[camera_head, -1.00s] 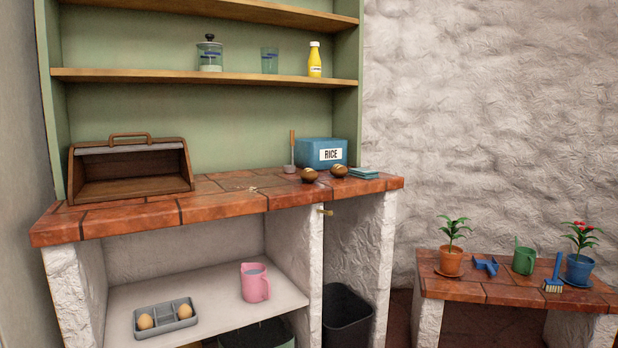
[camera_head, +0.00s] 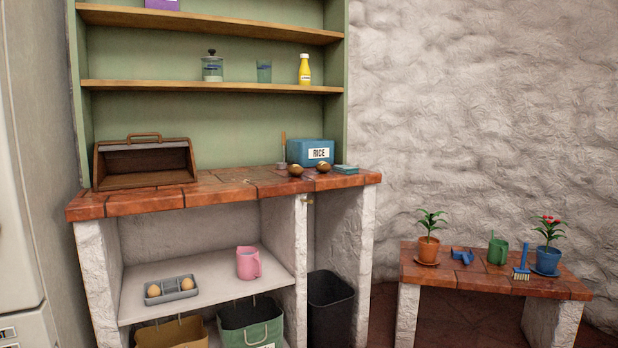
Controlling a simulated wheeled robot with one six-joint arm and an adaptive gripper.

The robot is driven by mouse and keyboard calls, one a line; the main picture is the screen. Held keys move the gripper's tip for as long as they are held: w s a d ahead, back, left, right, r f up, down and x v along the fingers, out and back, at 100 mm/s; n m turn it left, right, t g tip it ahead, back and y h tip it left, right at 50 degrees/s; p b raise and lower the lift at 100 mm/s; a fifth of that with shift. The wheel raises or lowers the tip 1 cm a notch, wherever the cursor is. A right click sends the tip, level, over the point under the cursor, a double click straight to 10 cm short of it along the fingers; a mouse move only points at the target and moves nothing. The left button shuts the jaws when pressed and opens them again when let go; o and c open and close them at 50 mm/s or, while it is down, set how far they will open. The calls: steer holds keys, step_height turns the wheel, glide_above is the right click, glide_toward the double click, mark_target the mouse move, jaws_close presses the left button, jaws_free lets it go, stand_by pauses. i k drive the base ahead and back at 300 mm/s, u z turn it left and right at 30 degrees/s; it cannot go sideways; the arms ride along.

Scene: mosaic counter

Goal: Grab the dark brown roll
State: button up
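Two small brown rolls sit close together on the tiled counter, in front of the blue rice box. The left roll (camera_head: 295,171) and the right roll (camera_head: 323,167) both look brown with a paler patch on top. From here I cannot tell surely which is darker. They lie near the counter's front edge, towards its right end. My gripper is not in view.
The tiled counter (camera_head: 221,191) holds an open wooden bread box (camera_head: 146,180), the rice box (camera_head: 300,150) and blue coasters (camera_head: 346,169). A pink jug (camera_head: 248,263) and egg tray (camera_head: 171,294) stand below. A low tiled bench (camera_head: 490,286) with plants stands right. A black bin (camera_head: 330,305) stands underneath.

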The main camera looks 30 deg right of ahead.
mark_target(295, 170)
steer(key=u, duration=0.1)
steer(key=k, duration=0.45)
steer(key=z, duration=0.9)
steer(key=i, duration=1.45)
steer(key=u, duration=0.6)
